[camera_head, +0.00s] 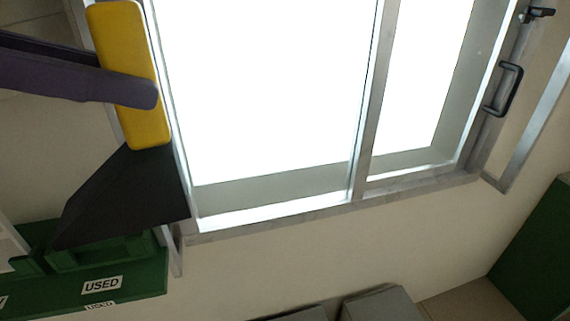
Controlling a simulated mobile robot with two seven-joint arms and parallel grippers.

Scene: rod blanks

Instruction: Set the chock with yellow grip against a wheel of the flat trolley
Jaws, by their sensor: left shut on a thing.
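My left gripper (148,94) comes in from the left with dark purple fingers. It is shut on the yellow grip (132,45) of the chock. The chock's black wedge body (130,195) hangs below the grip, at the left of the head view, in front of the window frame and a green bin. The chock is held up in the air; nothing shows it resting on anything. No flat trolley or wheel can be made out in this view. My right gripper is not in view.
A bright window (270,209) with a metal frame and black handle (507,90) fills the upper middle. A green bin (140,276) labelled USED is at the lower left. Grey objects (385,304) show at the bottom edge, and a green surface (535,250) at the right.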

